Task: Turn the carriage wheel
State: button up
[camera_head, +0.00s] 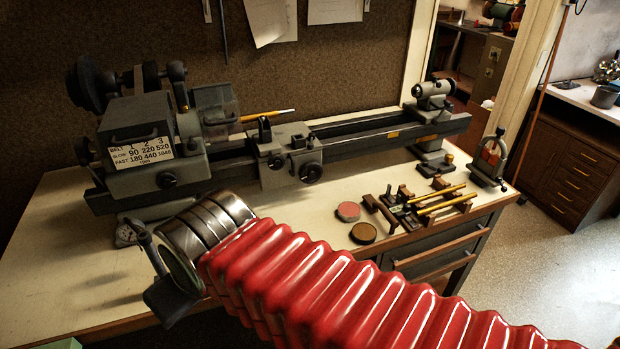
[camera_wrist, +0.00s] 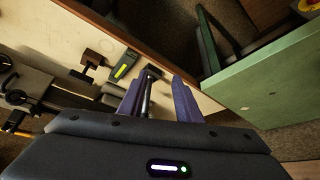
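The carriage wheel (camera_head: 311,172) is a small dark round handwheel on the front of the grey lathe carriage (camera_head: 287,152), mid-bed in the head view. My gripper (camera_head: 158,272) is at the left end of my red arm, low and left of the wheel and well apart from it. In the wrist view my two purple fingers (camera_wrist: 160,78) stand apart with a gap between them, so the gripper is open. A thin metal rod (camera_wrist: 147,95) shows between them; I cannot tell whether it is touched. I cannot make out the wheel in the wrist view.
The lathe headstock (camera_head: 152,150) is at left and the tailstock (camera_head: 433,95) at right. A green surface (camera_wrist: 270,80) shows in the wrist view.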

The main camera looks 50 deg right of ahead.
jog(key=shift+o, duration=1.4)
jog(key=shift+w+d, duration=0.2)
jog(key=o, duration=0.6)
jog(key=w+d+f+m+t+h, duration=0.2)
jog(key=w+d+m+h, duration=0.1)
jog(key=w+d, duration=0.6)
jog(key=d+m, duration=0.1)
jog(key=d, duration=0.3)
jog(key=shift+w+f, duration=0.25)
jog(key=m+t+h, duration=0.6)
jog(key=m+t, duration=0.2)
jog(key=m, duration=0.3)
send_near(311, 175)
jog(key=v, duration=0.6)
jog(key=shift+w, duration=0.1)
jog(key=x, duration=1.3)
jog(key=shift+w+d, duration=0.3)
